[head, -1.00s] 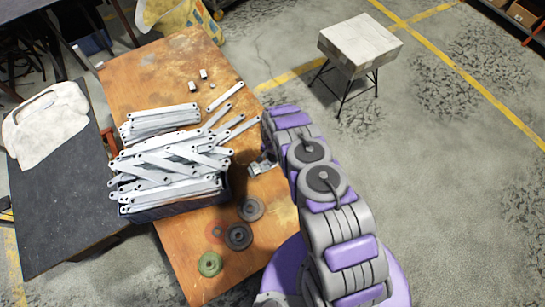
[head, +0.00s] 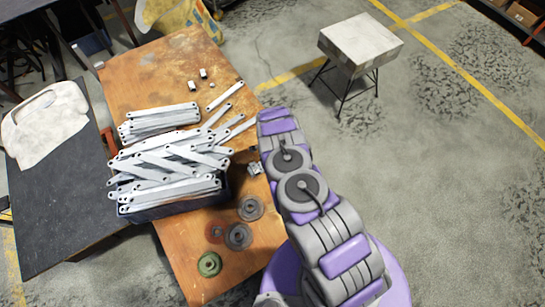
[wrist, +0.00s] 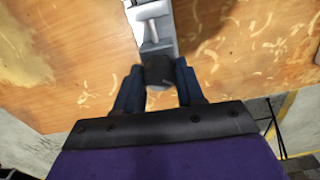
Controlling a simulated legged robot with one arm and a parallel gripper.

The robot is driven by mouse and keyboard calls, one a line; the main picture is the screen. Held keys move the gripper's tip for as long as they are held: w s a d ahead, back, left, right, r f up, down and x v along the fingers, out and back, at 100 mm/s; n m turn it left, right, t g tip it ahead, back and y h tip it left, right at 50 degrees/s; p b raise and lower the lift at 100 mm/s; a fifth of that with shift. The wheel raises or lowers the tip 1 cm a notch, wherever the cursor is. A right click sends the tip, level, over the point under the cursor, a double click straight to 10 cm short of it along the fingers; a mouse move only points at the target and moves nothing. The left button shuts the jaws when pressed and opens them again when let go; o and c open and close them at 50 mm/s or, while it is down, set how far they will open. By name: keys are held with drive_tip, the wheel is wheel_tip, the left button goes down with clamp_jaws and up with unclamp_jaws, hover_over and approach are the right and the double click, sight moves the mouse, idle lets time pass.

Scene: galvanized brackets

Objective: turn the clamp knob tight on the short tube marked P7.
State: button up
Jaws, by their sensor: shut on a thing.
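In the wrist view my gripper (wrist: 158,82) has its two dark fingers on either side of a dark round clamp knob (wrist: 158,68) and is shut on it. The knob sits at the near end of a grey metal clamp (wrist: 155,42), which stands over the wooden table. A pale, shiny part shows in the clamp near the top edge of the view; I cannot tell whether it is the short tube, and no P7 mark is readable. In the head view only a small part of the clamp (head: 255,169) shows beside my arm, which hides my gripper.
The wooden table (head: 185,65) holds a dark bin (head: 160,212) heaped with galvanized brackets (head: 170,165), left of the clamp. Several round discs (head: 237,236) lie on the near part. A stool (head: 360,45) stands on the open floor at right.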

drive_tip(key=m, duration=0.5)
drive_tip(key=shift+s+f, duration=0.1)
drive_tip(key=m+b, duration=0.1)
drive_tip(key=m, duration=0.4)
drive_tip(key=o, duration=0.9)
wheel_tip(320, 180, up, 6)
drive_tip(key=p, duration=0.4)
drive_tip(key=shift+r+p, duration=0.2)
drive_tip(key=shift+p, duration=0.15)
drive_tip(key=shift+f, duration=0.1)
drive_tip(key=shift+a, duration=0.1)
